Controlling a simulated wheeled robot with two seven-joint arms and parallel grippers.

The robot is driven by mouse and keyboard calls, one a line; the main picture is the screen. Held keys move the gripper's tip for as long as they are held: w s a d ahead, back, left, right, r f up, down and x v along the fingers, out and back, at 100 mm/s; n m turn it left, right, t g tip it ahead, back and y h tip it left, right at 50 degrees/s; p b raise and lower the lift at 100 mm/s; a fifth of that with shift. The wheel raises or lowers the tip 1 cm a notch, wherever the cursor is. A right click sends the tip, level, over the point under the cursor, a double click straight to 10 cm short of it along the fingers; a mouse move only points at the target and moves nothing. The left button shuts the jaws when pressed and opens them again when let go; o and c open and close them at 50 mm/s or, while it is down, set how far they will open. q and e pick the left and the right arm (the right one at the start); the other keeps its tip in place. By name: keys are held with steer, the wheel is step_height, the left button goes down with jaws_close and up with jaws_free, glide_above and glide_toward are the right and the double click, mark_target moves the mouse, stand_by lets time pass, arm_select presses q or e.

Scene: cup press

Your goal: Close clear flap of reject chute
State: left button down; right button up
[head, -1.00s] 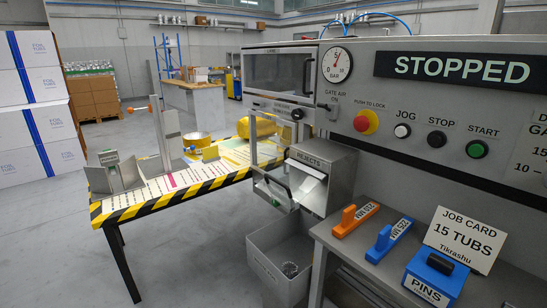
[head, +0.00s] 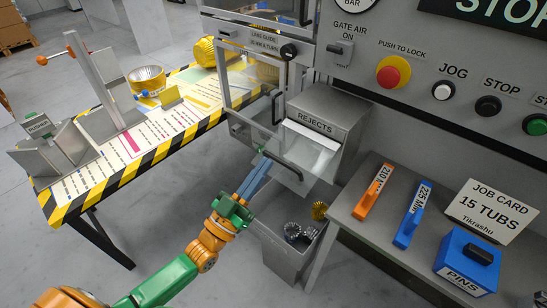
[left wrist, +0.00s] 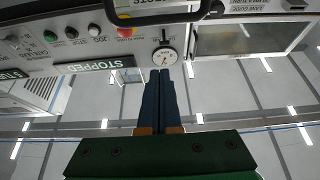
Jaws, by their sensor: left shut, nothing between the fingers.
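The reject chute is a grey metal box labelled REJECTS (head: 330,108). Its clear flap (head: 308,166) stands open, tilted out from the chute mouth, with a black bar handle (head: 283,167) along its outer edge. My left gripper (head: 263,160) is shut and empty, its blue fingertips close to the left end of that handle. I cannot tell whether they touch. In the left wrist view the shut fingers (left wrist: 161,75) point toward a black handle (left wrist: 160,18) at the top edge. My right gripper is not in view.
A grey reject bin (head: 280,255) with a few tubs stands below the flap. A clear guard door (head: 243,110) is just left of the chute. A striped table (head: 150,150) is at left. A grey shelf (head: 350,205) with orange and blue tools is at right.

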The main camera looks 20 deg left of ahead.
mark_target(271, 154)
arm_select(q)
steer(key=w, duration=0.1)
steer(key=w+f, duration=0.1)
steer(key=w, duration=0.1)
steer(key=w+d+f, duration=0.1)
steer(key=shift+w+d+f+b, duration=0.1)
steer(key=shift+w+f+b, duration=0.1)
steer(key=shift+b, duration=0.15)
